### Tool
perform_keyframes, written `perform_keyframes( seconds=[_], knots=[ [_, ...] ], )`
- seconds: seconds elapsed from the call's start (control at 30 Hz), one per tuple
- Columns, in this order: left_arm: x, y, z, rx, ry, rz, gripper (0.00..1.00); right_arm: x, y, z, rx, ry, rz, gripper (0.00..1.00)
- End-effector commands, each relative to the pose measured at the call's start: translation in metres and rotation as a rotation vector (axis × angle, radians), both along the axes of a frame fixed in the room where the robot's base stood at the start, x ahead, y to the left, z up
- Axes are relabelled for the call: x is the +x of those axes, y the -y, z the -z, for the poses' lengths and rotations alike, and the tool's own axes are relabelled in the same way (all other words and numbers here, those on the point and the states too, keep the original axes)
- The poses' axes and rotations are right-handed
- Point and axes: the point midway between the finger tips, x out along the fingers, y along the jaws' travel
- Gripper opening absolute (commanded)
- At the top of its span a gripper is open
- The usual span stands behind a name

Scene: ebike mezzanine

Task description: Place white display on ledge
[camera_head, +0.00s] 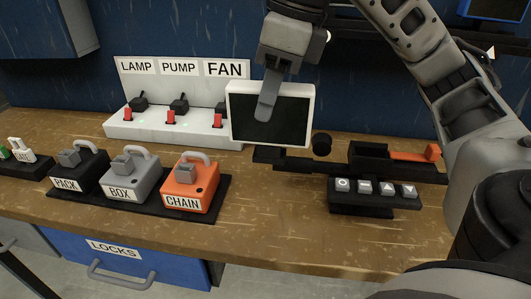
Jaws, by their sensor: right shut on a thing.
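The white display (298,117) has a white frame and a dark screen. It is upright above the wooden workbench, at the middle of the head view. My right gripper (268,104) is shut on the display from above, with one grey finger in front of the screen. The other finger is hidden behind the display. A black ledge (292,162) shows just below the display. I cannot tell whether the display touches it. My left gripper is not in view.
Left of the display stands a white switch panel (160,130) labelled LAMP, PUMP and FAN. Padlocks labelled PACK, BOX (132,184) and CHAIN (190,188) stand in front of it. A black button pad (375,191) and an orange-handled part (414,155) lie to the right. Bare bench shows in front.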

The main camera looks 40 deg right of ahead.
Motion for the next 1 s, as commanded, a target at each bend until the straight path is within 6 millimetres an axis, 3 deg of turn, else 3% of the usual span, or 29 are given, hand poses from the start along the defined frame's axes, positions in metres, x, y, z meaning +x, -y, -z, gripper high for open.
perform_keyframes(
  seconds=[0.37,0.5,0.87,1.0],
  knots=[
    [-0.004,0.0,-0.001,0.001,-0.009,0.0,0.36,0.054,0.067,0.037,0.001,-0.006,0.017,0.0],
    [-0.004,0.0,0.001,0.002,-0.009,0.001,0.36,0.068,0.084,0.066,0.0,-0.007,0.013,0.0],
    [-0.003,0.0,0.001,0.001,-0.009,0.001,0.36,0.085,0.104,0.097,0.001,-0.003,0.01,0.0],
    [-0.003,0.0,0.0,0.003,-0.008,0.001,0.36,0.085,0.105,0.118,-0.002,-0.004,0.008,0.0]
  ],
)
